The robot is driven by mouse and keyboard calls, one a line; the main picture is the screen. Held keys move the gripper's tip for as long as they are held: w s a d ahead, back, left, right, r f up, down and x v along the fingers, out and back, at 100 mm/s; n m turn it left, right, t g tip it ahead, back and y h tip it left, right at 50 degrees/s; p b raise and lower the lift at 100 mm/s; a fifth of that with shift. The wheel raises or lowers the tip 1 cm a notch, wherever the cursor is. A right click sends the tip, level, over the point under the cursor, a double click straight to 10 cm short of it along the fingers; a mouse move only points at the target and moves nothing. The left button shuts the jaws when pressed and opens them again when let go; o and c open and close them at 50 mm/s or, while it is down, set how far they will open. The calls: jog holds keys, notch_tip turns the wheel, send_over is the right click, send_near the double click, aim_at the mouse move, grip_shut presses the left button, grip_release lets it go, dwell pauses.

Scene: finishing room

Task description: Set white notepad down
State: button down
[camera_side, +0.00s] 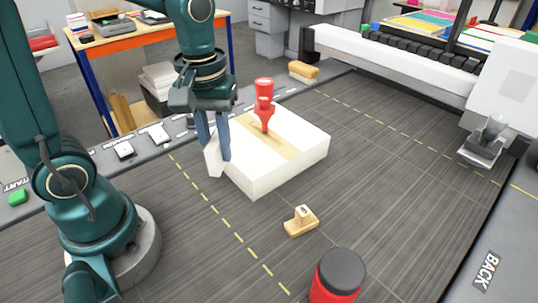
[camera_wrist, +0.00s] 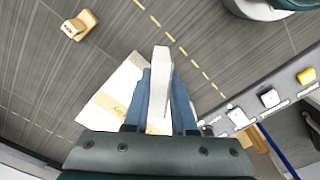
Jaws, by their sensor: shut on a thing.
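My gripper (camera_side: 217,150) points down at the left side of a large white paper stack. Its blue fingers are shut on the white notepad (camera_side: 212,162), a thin slab held on edge, upright. In the wrist view the notepad (camera_wrist: 160,82) stands between the two fingers (camera_wrist: 161,95) and reaches past their tips. The notepad's lower end is close to the dark work surface (camera_side: 185,215); I cannot tell whether it touches. The fingers hide part of it.
The white stack (camera_side: 290,160) with a tan band carries a red-handled tool (camera_side: 264,95). A wooden block (camera_side: 301,222) and a red jar with a dark lid (camera_side: 338,275) stand in front. A button strip (camera_side: 140,145) runs behind left. The surface right of the stack is clear.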

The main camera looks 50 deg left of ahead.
jog(key=s+a+f+n, duration=0.2)
jog(key=s+a+n, duration=0.1)
jog(key=a+n, duration=0.9)
jog(key=shift+m, duration=0.9)
jog(key=shift+w+a+f, duration=0.1)
jog(key=shift+a+f, duration=0.2)
jog(key=shift+f, duration=1)
jog(key=shift+s+a+f, duration=0.1)
jog(key=shift+a+f, duration=0.2)
jog(key=shift+f, duration=1.05)
jog(key=shift+w+a+f, duration=0.1)
jog(key=shift+a+f, duration=0.2)
jog(key=shift+f, duration=1)
jog(key=shift+f, duration=0.1)
jog(key=c, duration=0.7)
grip_release()
jog(key=shift+c, duration=0.2)
